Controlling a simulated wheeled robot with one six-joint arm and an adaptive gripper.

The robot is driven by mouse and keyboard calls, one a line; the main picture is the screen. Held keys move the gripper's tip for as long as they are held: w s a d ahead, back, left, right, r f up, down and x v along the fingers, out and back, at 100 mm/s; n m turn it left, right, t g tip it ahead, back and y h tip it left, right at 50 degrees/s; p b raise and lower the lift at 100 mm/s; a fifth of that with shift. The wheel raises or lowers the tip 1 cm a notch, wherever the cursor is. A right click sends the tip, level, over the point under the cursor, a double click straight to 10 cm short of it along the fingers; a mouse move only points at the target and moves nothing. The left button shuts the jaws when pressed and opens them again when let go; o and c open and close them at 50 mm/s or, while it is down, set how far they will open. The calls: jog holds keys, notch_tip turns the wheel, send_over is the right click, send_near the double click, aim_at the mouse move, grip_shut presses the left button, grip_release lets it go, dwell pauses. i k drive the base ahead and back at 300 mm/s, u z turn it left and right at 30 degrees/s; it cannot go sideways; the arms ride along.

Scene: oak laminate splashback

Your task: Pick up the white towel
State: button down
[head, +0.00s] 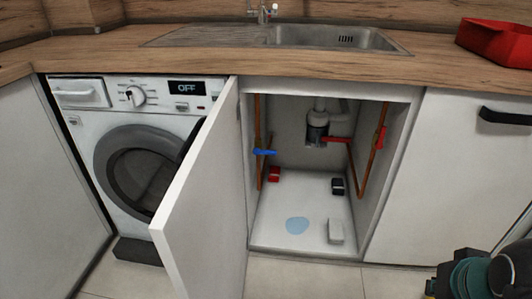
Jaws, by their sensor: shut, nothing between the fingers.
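A small whitish block-like thing (335,231) sits on the cabinet floor near its front right edge. It may be the folded white towel, but it is too small to be sure. No other white cloth shows. My gripper's fingers are not in view. Only a dark and teal part of my arm shows at the bottom right corner, outside the cabinet and to the right of the whitish thing.
The sink cabinet (265,239) is open, its white door (200,200) swung left before the washing machine (140,104). Inside are a pale blue puddle (297,226), copper pipes (369,160), a drain trap (317,130), and red (274,174) and black (338,186) items. A red container (497,40) stands on the worktop.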

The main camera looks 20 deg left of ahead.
aim_at(336, 235)
jog(key=k, duration=1.3)
jog(key=z, duration=0.35)
jog(key=i, duration=0.9)
jog(key=u, duration=0.35)
